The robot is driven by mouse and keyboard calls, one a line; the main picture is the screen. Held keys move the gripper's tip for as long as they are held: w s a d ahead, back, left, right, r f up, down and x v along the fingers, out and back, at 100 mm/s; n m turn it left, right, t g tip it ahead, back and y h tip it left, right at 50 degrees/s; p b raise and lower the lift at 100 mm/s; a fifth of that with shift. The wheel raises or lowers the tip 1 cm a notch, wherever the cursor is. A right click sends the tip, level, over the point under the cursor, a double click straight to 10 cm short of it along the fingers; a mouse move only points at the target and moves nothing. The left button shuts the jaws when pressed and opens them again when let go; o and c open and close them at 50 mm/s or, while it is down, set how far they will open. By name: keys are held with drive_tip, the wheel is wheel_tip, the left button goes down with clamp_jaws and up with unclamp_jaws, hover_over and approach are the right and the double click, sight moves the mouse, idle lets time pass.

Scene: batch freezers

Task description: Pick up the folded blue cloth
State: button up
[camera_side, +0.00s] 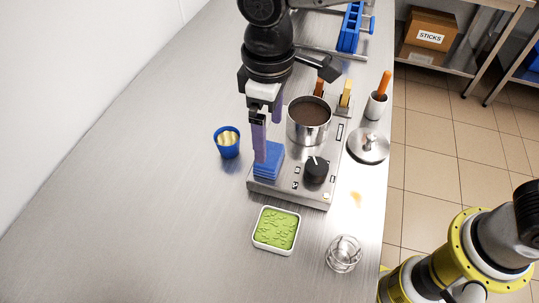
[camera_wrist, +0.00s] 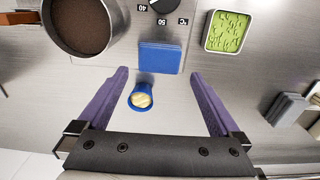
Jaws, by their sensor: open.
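The folded blue cloth (camera_side: 269,165) is a flat stack of layers at the front left corner of the steel hot plate (camera_side: 288,187). In the wrist view the cloth (camera_wrist: 160,58) shows just beyond the gap between my fingertips. My gripper (camera_side: 268,141) has two purple fingers, points down and is open and empty. In the side view one fingertip overlaps the cloth's upper left edge; whether it touches is unclear. In the wrist view the fingers (camera_wrist: 160,73) are spread wider than the cloth.
A blue cup (camera_side: 228,145) with yellowish contents stands left of the cloth. A steel pot (camera_side: 309,130) of brown liquid and a black knob (camera_side: 316,171) are close right. A green-filled tray (camera_side: 276,231) and a glass (camera_side: 343,254) stand in front. The left counter is clear.

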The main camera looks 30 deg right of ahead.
sight(269, 154)
drive_tip(key=shift+w+d+f, duration=0.1)
drive_tip(key=shift+f, duration=3.35)
drive_tip(key=shift+c, duration=0.2)
drive_tip(key=c, duration=1)
drive_tip(key=shift+r, duration=0.1)
wheel_tip(269, 154, up, 10)
